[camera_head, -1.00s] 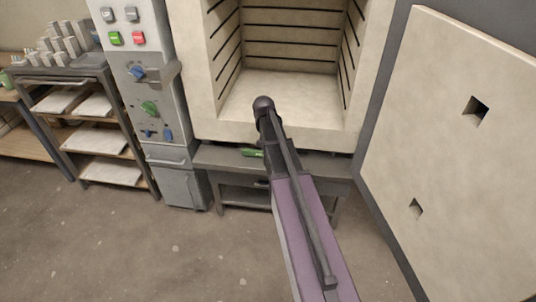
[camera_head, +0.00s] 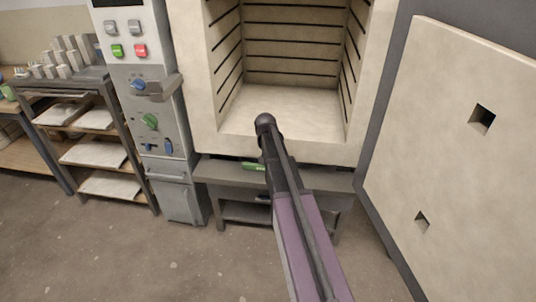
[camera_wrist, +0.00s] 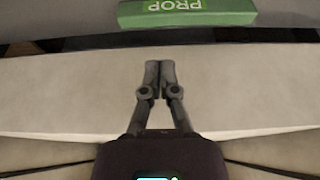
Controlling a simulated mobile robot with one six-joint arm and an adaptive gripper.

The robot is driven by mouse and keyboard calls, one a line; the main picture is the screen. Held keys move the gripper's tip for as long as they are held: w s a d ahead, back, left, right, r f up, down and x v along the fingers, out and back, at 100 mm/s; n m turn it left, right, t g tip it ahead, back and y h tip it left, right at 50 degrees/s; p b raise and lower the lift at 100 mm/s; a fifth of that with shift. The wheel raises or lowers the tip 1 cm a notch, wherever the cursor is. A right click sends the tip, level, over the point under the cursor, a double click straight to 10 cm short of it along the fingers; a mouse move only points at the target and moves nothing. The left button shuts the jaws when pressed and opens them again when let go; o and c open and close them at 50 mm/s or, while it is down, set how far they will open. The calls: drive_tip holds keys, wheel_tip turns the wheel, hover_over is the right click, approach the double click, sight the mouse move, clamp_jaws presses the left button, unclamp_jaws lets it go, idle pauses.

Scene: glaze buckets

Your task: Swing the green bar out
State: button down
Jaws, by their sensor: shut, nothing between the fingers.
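The green bar (camera_wrist: 187,12) lies across the top of the wrist view, with the word PROP on it upside down. In the head view only a short green piece of the bar (camera_head: 253,166) shows under the kiln's front edge, partly hidden behind my arm. My gripper (camera_wrist: 160,72) is shut and empty in the wrist view. Its fingertips point toward the bar, over the pale kiln front, with a gap and a dark strip between. In the head view my arm hides the fingers.
The kiln (camera_head: 290,100) stands open and its chamber looks empty. Its thick door (camera_head: 440,130) is swung out on the right. A control panel (camera_head: 145,120) and a shelf rack (camera_head: 92,150) stand at the left. A dark stand (camera_head: 215,172) is under the kiln. The floor in front is clear.

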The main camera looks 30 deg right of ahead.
drive_tip(key=shift+b+x, duration=3.4)
drive_tip(key=shift+x, duration=0.45)
drive_tip(key=shift+s+a+m, duration=0.25)
drive_tip(key=shift+s+m, duration=0.15)
drive_tip(key=shift+s+a+m+g+h, duration=0.2)
drive_tip(key=shift+s+a+m, duration=0.1)
drive_tip(key=shift+s+m, duration=0.25)
drive_tip(key=shift+s+a+m+g+h, duration=0.2)
drive_tip(key=shift+s+a+m, duration=0.15)
drive_tip(key=shift+m, duration=0.3)
drive_tip(key=s+a+m, duration=0.1)
drive_tip(key=s+a+m+g, duration=0.1)
drive_tip(key=m, duration=0.1)
drive_tip(key=a+m, duration=0.1)
drive_tip(key=m, duration=0.1)
drive_tip(key=s+a+m+g, duration=0.1)
drive_tip(key=a+m, duration=0.1)
drive_tip(key=shift+h, duration=0.4)
drive_tip(key=a+m, duration=0.1)
drive_tip(key=m, duration=0.1)
drive_tip(key=a+m+g, duration=0.1)
drive_tip(key=a, duration=0.1)
drive_tip(key=shift+s+m, duration=0.2)
drive_tip(key=shift+m, duration=0.2)
drive_tip(key=shift+a, duration=0.9)
drive_tip(key=shift+w+a, duration=0.2)
drive_tip(key=shift+a, duration=0.3)
drive_tip(key=shift+w+a, duration=0.25)
drive_tip(key=shift+a, duration=0.3)
